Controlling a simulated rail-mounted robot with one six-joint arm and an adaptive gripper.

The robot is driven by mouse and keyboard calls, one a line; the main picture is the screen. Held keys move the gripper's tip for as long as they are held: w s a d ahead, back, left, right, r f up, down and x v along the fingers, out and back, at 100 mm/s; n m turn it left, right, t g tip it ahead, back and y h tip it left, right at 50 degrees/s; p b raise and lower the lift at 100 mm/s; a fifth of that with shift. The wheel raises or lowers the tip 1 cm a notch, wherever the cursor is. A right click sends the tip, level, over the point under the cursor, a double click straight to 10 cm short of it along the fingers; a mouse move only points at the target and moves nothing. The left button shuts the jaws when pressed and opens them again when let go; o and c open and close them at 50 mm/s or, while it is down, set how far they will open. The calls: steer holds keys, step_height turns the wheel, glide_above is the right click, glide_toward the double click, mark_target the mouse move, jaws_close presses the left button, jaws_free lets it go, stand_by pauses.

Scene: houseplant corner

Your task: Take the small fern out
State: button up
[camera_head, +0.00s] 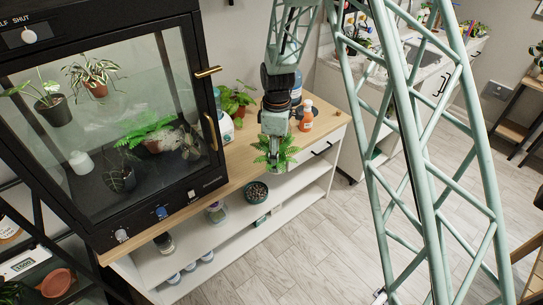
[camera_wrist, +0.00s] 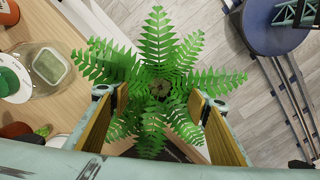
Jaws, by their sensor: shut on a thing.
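A small green fern (camera_head: 283,154) hangs at my gripper (camera_head: 276,145), above the front part of the wooden counter (camera_head: 238,158). In the wrist view, the fern (camera_wrist: 158,50) spreads between the two yellow-faced fingers of my gripper (camera_wrist: 157,97). The fingers are shut on it. Some brown soil shows at its centre; the fronds hide its pot and the exact grip. Another fern (camera_head: 146,128), in a reddish pot, stands inside the black glass-fronted cabinet (camera_head: 203,55), at the left.
The cabinet holds several other potted plants. A leafy plant (camera_head: 238,97) and an orange bottle (camera_head: 306,116) stand on the counter near my arm. A dark bowl (camera_head: 256,192) sits lower, at the shelves. Open floor (camera_head: 300,235) lies in front of the counter.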

steer(key=s+d+b, duration=0.1)
steer(key=s+d, duration=0.3)
steer(key=s, duration=0.1)
stand_by(0.4)
steer(key=shift+b, duration=0.3)
stand_by(0.4)
steer(key=d+f+m+b, duration=0.1)
steer(key=d+f+m, duration=0.1)
steer(key=d+m, duration=0.6)
steer(key=d+f+m, duration=0.3)
steer(key=d+m, duration=0.5)
steer(key=shift+w+d+f+b, duration=0.25)
steer(key=shift+w+f+b, duration=0.1)
steer(key=shift+w+b, duration=0.05)
